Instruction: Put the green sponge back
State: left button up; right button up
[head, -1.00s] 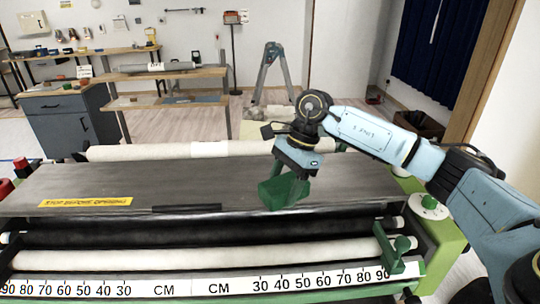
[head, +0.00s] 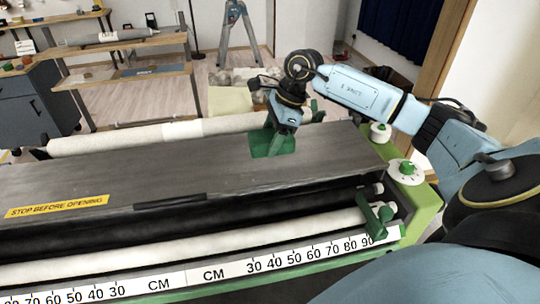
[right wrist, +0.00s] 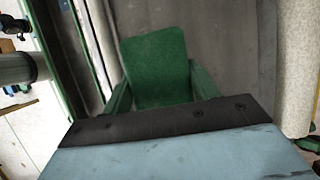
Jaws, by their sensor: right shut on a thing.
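The green sponge (head: 262,146) is at my right gripper (head: 283,142), over the right part of the machine's grey lid (head: 210,165). In the right wrist view the sponge (right wrist: 155,62) is a flat green block between the two green fingers of my right gripper (right wrist: 160,85), which is shut on it. The sponge shows against the lid; I cannot tell whether it touches the lid. My left gripper is not in view.
A white roll (head: 165,135) lies along the lid's far side. A ruler strip (head: 210,275) and another white roll (head: 190,238) run along the front. A green knob (head: 407,170) sits on the right end. Wooden shelves (head: 125,77) and a stepladder (head: 235,30) stand behind.

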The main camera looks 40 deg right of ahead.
aim_at(270, 166)
jog(key=shift+f, duration=2.7)
jog(key=shift+f+b, duration=0.35)
jog(key=o, duration=1)
jog(key=shift+r+p, duration=0.4)
jog(key=shift+p, duration=0.1)
jog(key=v, duration=1.3)
jog(key=shift+w+d+b, duration=0.15)
jog(key=shift+b, duration=0.2)
jog(key=shift+f, duration=0.15)
